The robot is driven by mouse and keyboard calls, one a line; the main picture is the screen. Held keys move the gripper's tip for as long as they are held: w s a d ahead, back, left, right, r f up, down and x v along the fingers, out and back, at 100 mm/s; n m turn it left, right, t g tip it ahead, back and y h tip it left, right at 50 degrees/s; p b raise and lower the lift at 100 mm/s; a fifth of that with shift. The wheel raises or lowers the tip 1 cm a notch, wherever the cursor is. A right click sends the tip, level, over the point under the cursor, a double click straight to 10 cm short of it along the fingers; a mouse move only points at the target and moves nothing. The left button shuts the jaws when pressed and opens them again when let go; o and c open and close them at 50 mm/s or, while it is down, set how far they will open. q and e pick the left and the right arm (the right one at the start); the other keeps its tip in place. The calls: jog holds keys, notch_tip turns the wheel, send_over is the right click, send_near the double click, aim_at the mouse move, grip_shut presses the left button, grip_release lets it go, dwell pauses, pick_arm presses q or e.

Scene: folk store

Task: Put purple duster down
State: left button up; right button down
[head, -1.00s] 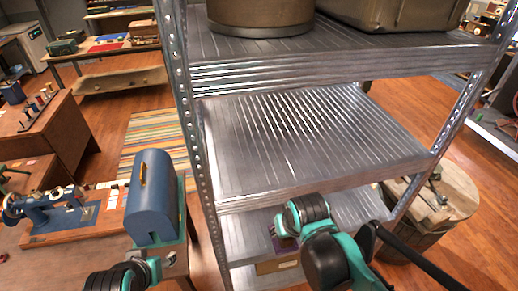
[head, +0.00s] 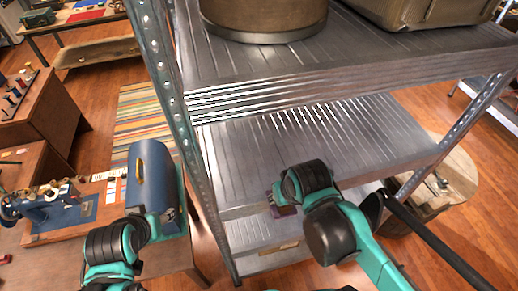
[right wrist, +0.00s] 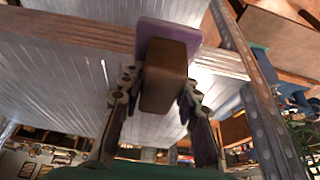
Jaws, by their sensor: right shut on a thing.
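The purple duster, a brown block with a purple face (right wrist: 165,78), is between the two fingers of my right gripper (right wrist: 160,100) in the right wrist view. In the head view my right gripper (head: 273,205) is partly hidden by its wrist, with a bit of the duster (head: 287,210) showing purple. It is at the front edge of the metal rack's middle shelf (head: 250,160); I cannot tell whether the duster touches it. My left gripper (head: 168,215) shows only as a small part beside the blue case, its fingers unclear.
The upper shelf holds a round brown pot (head: 265,18) and a large metal container (head: 410,12). The middle shelf looks bare. A rack post (head: 165,90) stands at left. The blue case (head: 150,175) and a blue sewing machine (head: 48,208) are on a table at left.

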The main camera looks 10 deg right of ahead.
jog(key=shift+w, duration=0.5)
jog(key=shift+s+r, duration=0.1)
jog(key=shift+s, duration=0.25)
send_near(261, 158)
jog(key=shift+w+f+b, duration=0.1)
jog(key=shift+f+b, duration=0.25)
jog(key=shift+b, duration=0.1)
jog(key=x, duration=0.2)
jog(key=shift+w+f, duration=0.25)
jog(key=shift+w, duration=0.2)
jog(key=shift+f, duration=0.3)
pick_arm(q)
jog(key=shift+w+f, duration=0.25)
jog(key=shift+f, duration=0.05)
pick_arm(e)
jog(key=shift+f, duration=0.1)
pick_arm(q)
jog(key=shift+s, duration=0.1)
pick_arm(e)
jog(key=shift+s, duration=0.1)
pick_arm(q)
jog(key=shift+f, duration=0.1)
